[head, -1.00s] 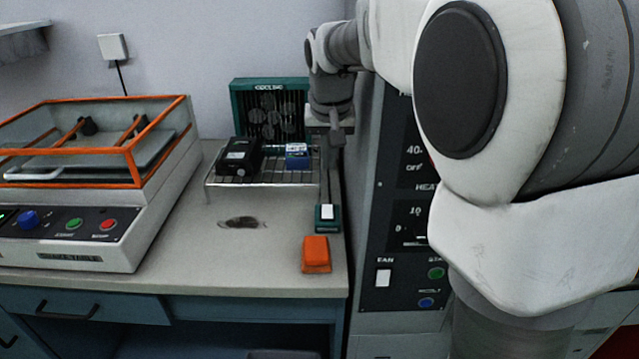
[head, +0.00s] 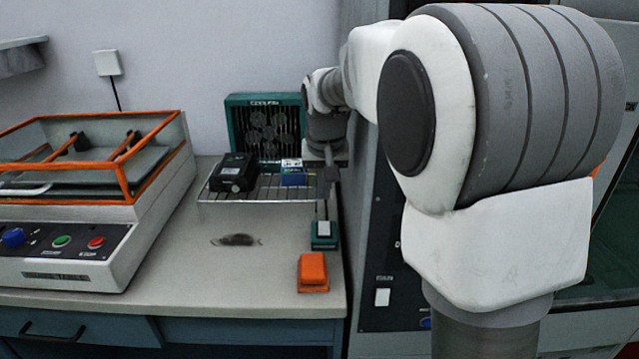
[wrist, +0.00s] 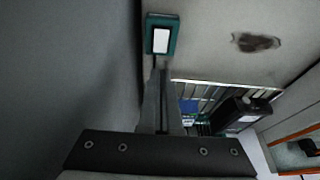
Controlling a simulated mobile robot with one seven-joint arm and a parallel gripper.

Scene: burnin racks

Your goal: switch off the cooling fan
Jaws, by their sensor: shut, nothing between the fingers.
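The cooling fan (head: 264,127) is a teal box with dark grilles, standing at the back of the bench against the wall. A small teal switch box (head: 324,240) with a white rocker lies near the bench's right edge. The switch box also shows in the wrist view (wrist: 175,40), just beyond my fingertips; which way its rocker is tilted I cannot tell. My gripper (head: 325,196) points down above the bench, close to the switch box. Its fingers (wrist: 161,72) are together and empty; contact with the switch is not clear.
A wire rack (head: 262,199) with a black device (head: 233,172) and a blue block (head: 292,173) stands left of my gripper. An orange block (head: 313,271) lies in front of the switch box. A tall dark cabinet (head: 383,270) closely borders the bench's right side. An orange-framed machine (head: 80,240) stands left.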

